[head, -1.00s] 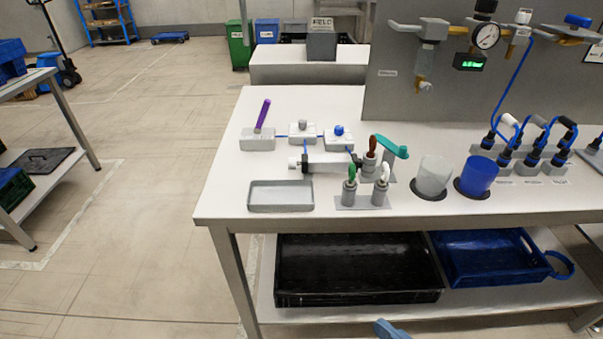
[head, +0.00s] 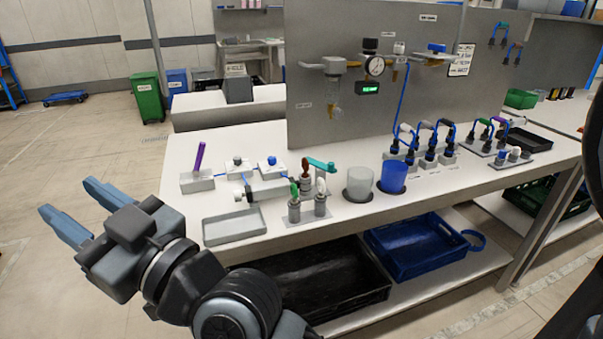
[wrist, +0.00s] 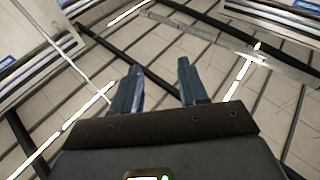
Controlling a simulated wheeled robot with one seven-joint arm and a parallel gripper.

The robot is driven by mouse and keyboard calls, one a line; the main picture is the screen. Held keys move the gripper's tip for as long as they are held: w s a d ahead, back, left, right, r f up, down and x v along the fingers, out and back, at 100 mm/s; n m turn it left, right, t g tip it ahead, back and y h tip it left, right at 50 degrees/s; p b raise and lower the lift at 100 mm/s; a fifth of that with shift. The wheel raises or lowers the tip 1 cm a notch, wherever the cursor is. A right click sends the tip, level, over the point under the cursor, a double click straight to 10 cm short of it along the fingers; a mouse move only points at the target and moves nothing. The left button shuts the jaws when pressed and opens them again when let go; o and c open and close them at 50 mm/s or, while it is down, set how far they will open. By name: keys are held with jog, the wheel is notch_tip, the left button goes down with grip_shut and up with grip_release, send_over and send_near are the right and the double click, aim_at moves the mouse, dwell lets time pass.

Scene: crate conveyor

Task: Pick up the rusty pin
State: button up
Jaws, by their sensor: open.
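The rusty pin (head: 305,168) appears to be the reddish-brown-topped one standing upright on the bench. It stands behind a green-topped pin (head: 294,204) and a white-topped pin (head: 320,198), close to a teal handle (head: 321,165). Its lower part is partly hidden. My gripper (head: 67,197) is at the left of the head view, in front of and left of the bench, far from the pin. Its two blue fingers are apart with nothing between them. In the wrist view my gripper (wrist: 159,66) points toward ceiling beams and lights.
A shallow grey tray (head: 235,227) lies at the bench's front left. A block with a purple handle (head: 198,165) is behind it. A frosted cup (head: 357,186) and a blue cup (head: 393,178) stand right of the pins. A grey panel (head: 330,50) rises behind.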

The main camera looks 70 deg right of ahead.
jog(key=w+d+r+n+g+y, duration=0.1)
jog(key=w+d+r+n+y, duration=0.1)
jog(key=w+r+n+y, duration=0.35)
jog(key=w+d+r+n+g+y, duration=0.1)
jog(key=w+d+r+n+y, duration=0.15)
jog(key=r+n, duration=0.6)
jog(key=n+g+h, duration=1)
jog(key=g, duration=0.6)
send_over(306, 160)
jog(key=s, duration=0.3)
notch_tip(306, 160, down, 20)
jog(key=x, duration=0.5)
jog(key=a+x, duration=0.1)
jog(key=x, duration=0.1)
jog(key=shift+w+d+f, duration=0.1)
jog(key=shift+w, duration=0.3)
grip_shut()
